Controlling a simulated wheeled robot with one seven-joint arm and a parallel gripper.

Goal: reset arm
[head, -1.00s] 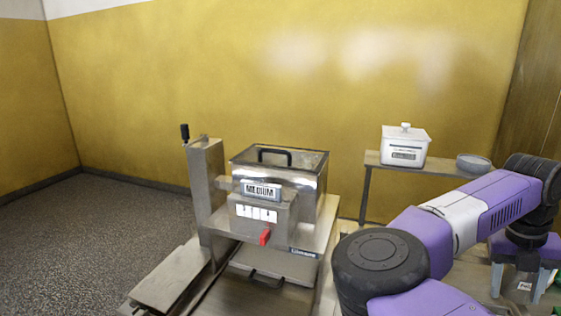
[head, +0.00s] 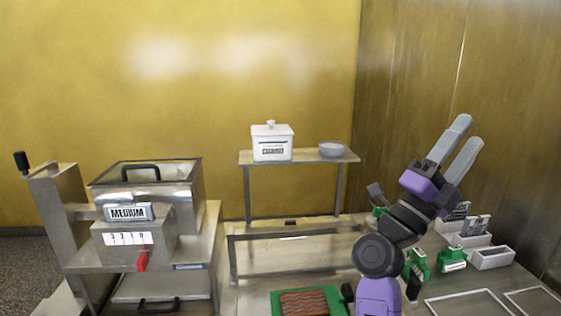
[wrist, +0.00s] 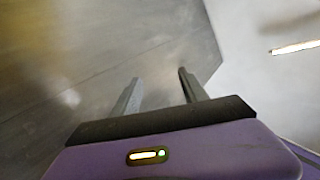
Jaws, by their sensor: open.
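My gripper (head: 465,142) is raised at the right of the head view, with its two grey fingers pointing up and to the right. The fingers are apart, with nothing between them. In the wrist view my gripper (wrist: 158,78) also shows open and empty, in front of a blurred grey-brown surface. My purple and black arm rises from the lower middle right and stands in front of part of the worktable.
The steel machine (head: 140,205) with a MEDIUM label and red lever stands left. A white lidded container (head: 272,146) and grey bowl (head: 332,149) sit on a shelf (head: 300,158). A green tray (head: 280,292) holds a brown ridged slab. Small white bins (head: 492,258) stand right.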

